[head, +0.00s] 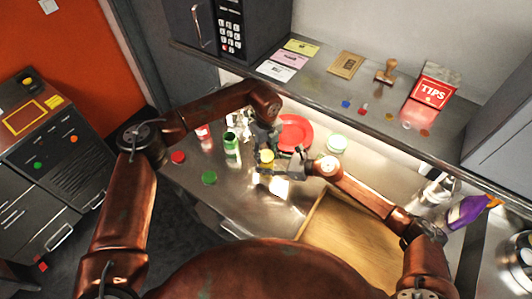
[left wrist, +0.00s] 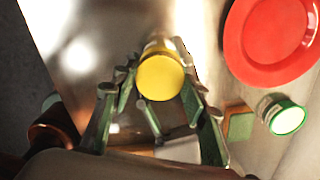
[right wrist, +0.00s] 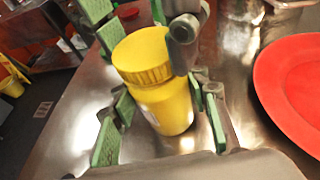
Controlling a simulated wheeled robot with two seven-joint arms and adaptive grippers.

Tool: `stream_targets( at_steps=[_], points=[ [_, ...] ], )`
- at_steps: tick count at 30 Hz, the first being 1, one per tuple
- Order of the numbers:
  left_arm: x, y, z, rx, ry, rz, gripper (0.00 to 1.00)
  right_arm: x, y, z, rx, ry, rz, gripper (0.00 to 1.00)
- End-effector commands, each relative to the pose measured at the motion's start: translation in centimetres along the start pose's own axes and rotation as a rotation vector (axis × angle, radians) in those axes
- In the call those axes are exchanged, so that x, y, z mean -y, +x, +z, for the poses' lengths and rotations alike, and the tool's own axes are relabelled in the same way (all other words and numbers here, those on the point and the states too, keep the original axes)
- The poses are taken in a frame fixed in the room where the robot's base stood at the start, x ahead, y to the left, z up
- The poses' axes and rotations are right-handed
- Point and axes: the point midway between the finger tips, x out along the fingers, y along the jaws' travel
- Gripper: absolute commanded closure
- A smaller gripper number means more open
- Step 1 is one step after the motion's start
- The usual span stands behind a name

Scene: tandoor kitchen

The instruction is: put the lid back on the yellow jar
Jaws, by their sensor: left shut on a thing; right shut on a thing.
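The yellow jar (right wrist: 170,108) stands upright on the steel counter, with a pale label on its side. Its yellow lid (right wrist: 146,56) is at its mouth, and I see no clear gap between them. In the left wrist view the lid (left wrist: 160,77) shows from above and hides most of the jar. My left gripper (head: 266,146) comes from above and is shut on the lid, its fingers at the lid's sides. My right gripper (right wrist: 160,120) is shut on the jar's body from the side, below the lid.
A red plate (head: 295,132) lies just behind the jar. A green jar (head: 231,146), a red lid (head: 178,157) and a green lid (head: 209,177) are to the left. A wooden board (head: 350,238) lies at front right.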

Motion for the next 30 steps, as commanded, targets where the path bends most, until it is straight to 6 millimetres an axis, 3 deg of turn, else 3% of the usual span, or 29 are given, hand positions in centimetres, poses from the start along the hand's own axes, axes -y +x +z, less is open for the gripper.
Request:
stream_targets(
  at_steps=[4, 8, 30],
  points=[
    [0.06, -0.03, 0.01, 0.001, 0.048, -0.002, 0.88, -0.05, 0.02, 0.0, 0.0, -0.001, 0.001, 1.0],
    [0.05, -0.03, 0.02, 0.001, 0.232, -0.001, 0.88, -0.06, 0.02, 0.0, 0.0, -0.001, 0.001, 1.0],
    [0.04, 0.06, 0.12, 0.003, 1.704, 0.001, 0.89, -0.1, 0.03, 0.01, 0.0, -0.001, 0.002, 1.0]
  ],
)
